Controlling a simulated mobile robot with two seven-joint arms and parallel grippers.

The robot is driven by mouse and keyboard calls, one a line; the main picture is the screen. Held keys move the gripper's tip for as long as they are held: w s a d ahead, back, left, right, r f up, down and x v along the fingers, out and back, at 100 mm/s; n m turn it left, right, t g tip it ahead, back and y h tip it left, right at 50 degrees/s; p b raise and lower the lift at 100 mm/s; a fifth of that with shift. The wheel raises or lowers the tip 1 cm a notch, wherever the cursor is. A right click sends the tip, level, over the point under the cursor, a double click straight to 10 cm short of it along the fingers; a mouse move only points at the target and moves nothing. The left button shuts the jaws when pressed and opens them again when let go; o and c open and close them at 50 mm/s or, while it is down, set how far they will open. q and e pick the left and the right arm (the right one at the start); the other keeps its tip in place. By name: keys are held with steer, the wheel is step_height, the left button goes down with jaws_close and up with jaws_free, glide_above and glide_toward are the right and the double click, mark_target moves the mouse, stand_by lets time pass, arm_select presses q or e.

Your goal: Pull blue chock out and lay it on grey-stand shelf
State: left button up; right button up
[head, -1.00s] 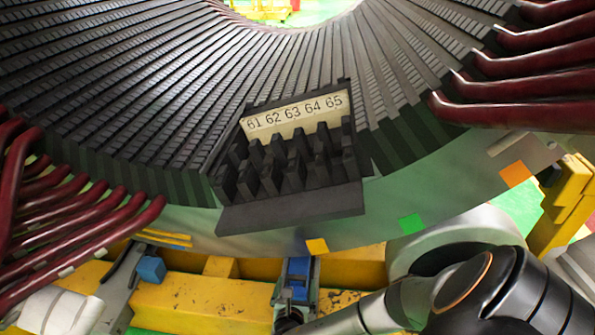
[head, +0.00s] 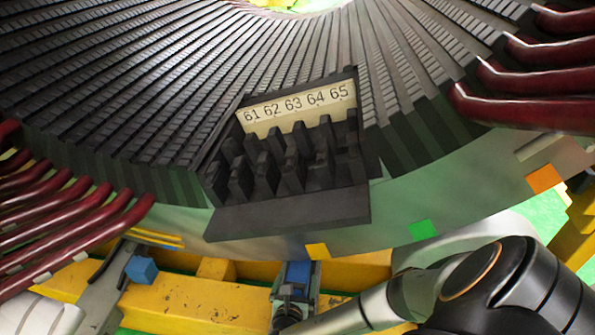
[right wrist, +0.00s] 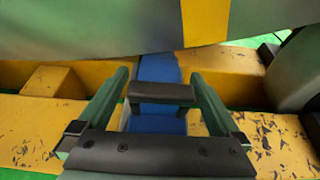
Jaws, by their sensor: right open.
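The blue chock (head: 299,271) is under the lower edge of the big stator ring, against the yellow beam. It also shows in the right wrist view (right wrist: 158,68), its top meeting the grey ring surface. My right gripper (head: 297,283) is open, its two fingers on either side of the blue chock. In the right wrist view the open fingers (right wrist: 158,78) flank it, and a dark bar crosses the blue between them. I cannot tell whether they touch it. I cannot make out the grey-stand shelf for certain. My left gripper is not in view.
A second blue block (head: 141,269) sits by a grey bracket (head: 103,297) at the left. The yellow beam (head: 200,300) runs below the ring. A black slotted rack (head: 290,215) numbered 61 to 65 is on the ring above. Dark red bars (head: 530,110) stick out at both sides.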

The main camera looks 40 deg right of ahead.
steer(key=shift+w+d+f, duration=0.1)
steer(key=shift+w+d, duration=0.05)
steer(key=shift+d, duration=0.05)
stand_by(0.3)
jaws_close()
stand_by(0.7)
